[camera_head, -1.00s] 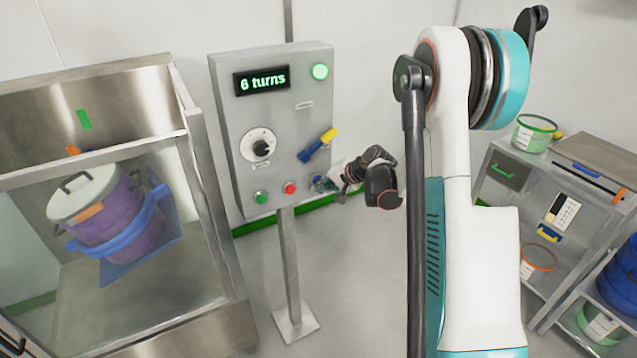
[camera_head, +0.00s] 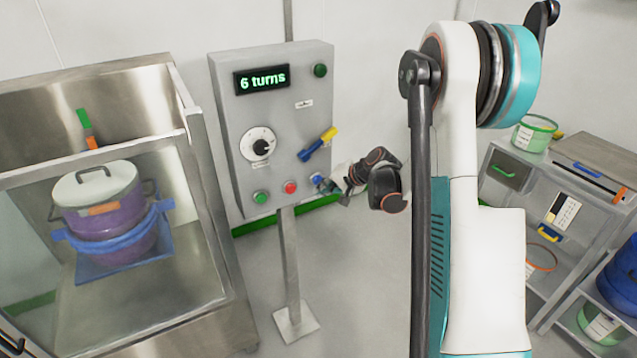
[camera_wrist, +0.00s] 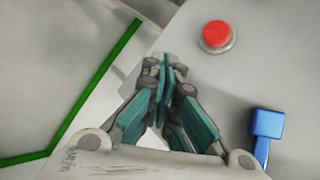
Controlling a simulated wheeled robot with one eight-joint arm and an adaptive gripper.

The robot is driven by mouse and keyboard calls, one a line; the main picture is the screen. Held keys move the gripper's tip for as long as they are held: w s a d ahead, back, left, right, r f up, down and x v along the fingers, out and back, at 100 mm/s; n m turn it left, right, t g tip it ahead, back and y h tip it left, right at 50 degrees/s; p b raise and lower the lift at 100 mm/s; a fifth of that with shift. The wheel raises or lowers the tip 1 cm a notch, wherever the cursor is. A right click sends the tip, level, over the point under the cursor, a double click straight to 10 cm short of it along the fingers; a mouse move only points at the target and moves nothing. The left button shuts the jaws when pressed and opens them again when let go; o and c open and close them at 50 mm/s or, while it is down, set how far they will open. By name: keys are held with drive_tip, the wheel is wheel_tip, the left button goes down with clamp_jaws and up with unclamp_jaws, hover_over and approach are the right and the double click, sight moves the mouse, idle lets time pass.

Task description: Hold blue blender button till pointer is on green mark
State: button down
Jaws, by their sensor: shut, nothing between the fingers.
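The blue button (camera_head: 317,179) sits low on the right of the grey control panel (camera_head: 225,110). My gripper (camera_head: 331,186) is shut and empty, just to the right of the button; a small gap appears between them. In the wrist view my shut fingers (camera_wrist: 166,68) point at the panel, and the blue button does not show. The purple drum (camera_head: 105,210) stands nearly upright in its blue cradle (camera_head: 125,262) inside the blender enclosure.
The panel display (camera_head: 262,79) reads "6 turns" and its lamp (camera_head: 320,70) is dark. A red button (camera_head: 291,187), a green button (camera_head: 261,197), a dial (camera_head: 259,145) and a blue-yellow lever (camera_head: 318,144) are near. A shelf unit (camera_head: 488,160) stands at right.

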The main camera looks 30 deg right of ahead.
drive_tip(key=shift+s, duration=0.2)
drive_tip(key=s, duration=0.5)
drive_tip(key=shift+d+b, duration=0.1)
drive_tip(key=shift+b, duration=0.3)
idle(0.9)
